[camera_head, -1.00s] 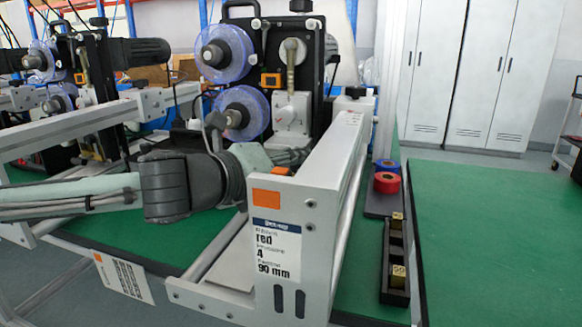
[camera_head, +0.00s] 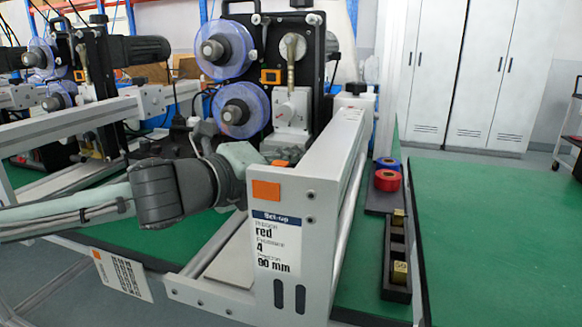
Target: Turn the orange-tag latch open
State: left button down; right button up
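The machine (camera_head: 312,75) has a black upright panel with two blue-purple spools. A small orange-framed piece (camera_head: 270,77) sits on that panel. Another small orange piece (camera_head: 281,163) shows just behind the front plate, beside my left arm. An orange square (camera_head: 265,191) is on the front plate above a label reading "red", "4" and "90 mm". I cannot tell which orange mark belongs to the latch, or its position. My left arm comes in from the left, its wrist links in front of the machine. Its fingertips cannot be made out. My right gripper is not in view.
The front plate (camera_head: 320,215) and long rail stand close to my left arm. A black tray (camera_head: 395,283) and red and blue rolls (camera_head: 387,180) lie to the right. The green table (camera_head: 500,240) at the right is clear. A second machine stands at the left.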

pick_arm(q)
jog(key=n+b, duration=0.1)
jog(key=n, duration=0.1)
jog(key=n+t+h+b, duration=0.1)
jog(key=n, duration=0.1)
jog(key=n+h+b, duration=0.1)
jog(key=n+b, duration=0.1)
jog(key=shift+f+t, duration=0.3)
jog(key=shift+f, duration=0.1)
jog(key=shift+r+n+t+b, duration=0.1)
jog(key=shift+n+t+b, duration=0.25)
jog(key=shift+n, duration=0.25)
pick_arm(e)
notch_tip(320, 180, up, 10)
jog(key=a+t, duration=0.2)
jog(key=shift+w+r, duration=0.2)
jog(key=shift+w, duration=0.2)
pick_arm(q)
jog(key=c, duration=1.4)
grip_release()
jog(key=shift+o, duration=0.2)
jog(key=v, duration=1.1)
jog(key=shift+w+a, duration=0.15)
jog(key=shift+s+a, duration=0.3)
jog(key=shift+s, duration=0.15)
